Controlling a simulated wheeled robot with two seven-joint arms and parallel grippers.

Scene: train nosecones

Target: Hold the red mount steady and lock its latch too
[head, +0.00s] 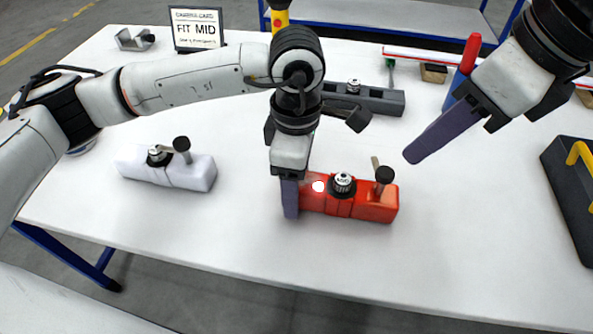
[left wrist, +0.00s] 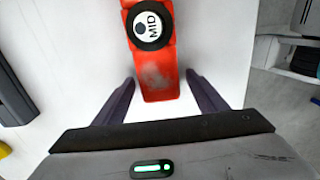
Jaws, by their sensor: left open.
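The red mount (head: 318,200) lies on the white table in front of me. It has a black-and-white dial (head: 342,183) marked MID and a black-knobbed latch lever (head: 384,178) standing up at its right end. My left gripper (head: 290,205) is at the mount's left end. In the left wrist view the open left fingers (left wrist: 160,82) stand on either side of the red mount (left wrist: 158,78), with a gap on each side. The latch is out of that view. My right gripper (head: 412,155) hangs above the table, right of and behind the mount, touching nothing; its jaw opening is not clear.
A white mount (head: 200,172) with a similar knob lies to the left. A dark grey mount (head: 385,101) is behind the red one. A sign (head: 197,28) reads FIT MID. A black bin (head: 570,190) with a yellow handle stands at the right edge. The table's front is clear.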

